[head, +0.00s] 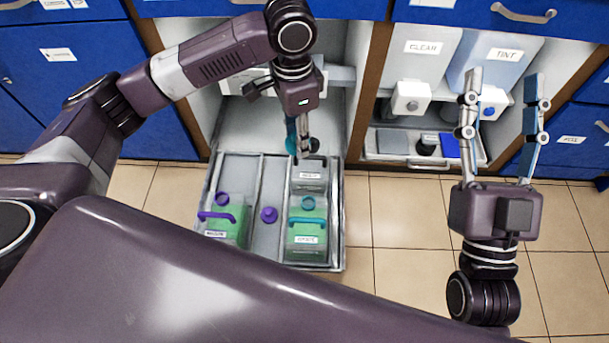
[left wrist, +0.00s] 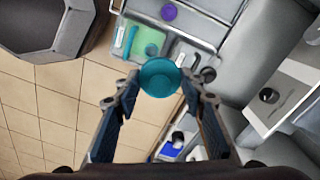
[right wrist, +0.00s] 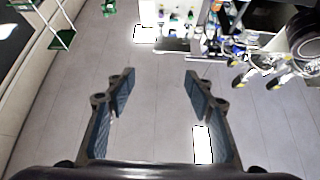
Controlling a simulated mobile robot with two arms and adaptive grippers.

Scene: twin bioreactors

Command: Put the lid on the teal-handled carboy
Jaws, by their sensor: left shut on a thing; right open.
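The teal-handled carboy (head: 306,237) is a green container in the right section of the pulled-out tray, with its round neck (head: 308,203) facing up. It also shows in the left wrist view (left wrist: 151,41). My left gripper (head: 302,150) is shut on a round teal lid (left wrist: 160,77). In the head view the lid (head: 291,135) is partly hidden by the gripper. The gripper holds it above the back of the tray, apart from the carboy and farther back than its neck. My right gripper (head: 504,80) is open and empty at the right, over the floor.
A purple-handled carboy (head: 229,224) stands in the tray's left section. A purple lid (head: 269,214) lies in the middle section. The tray (head: 342,225) projects from the cabinet. Another tray (head: 399,162) sits under two tanks at right. Tiled floor beside the tray is clear.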

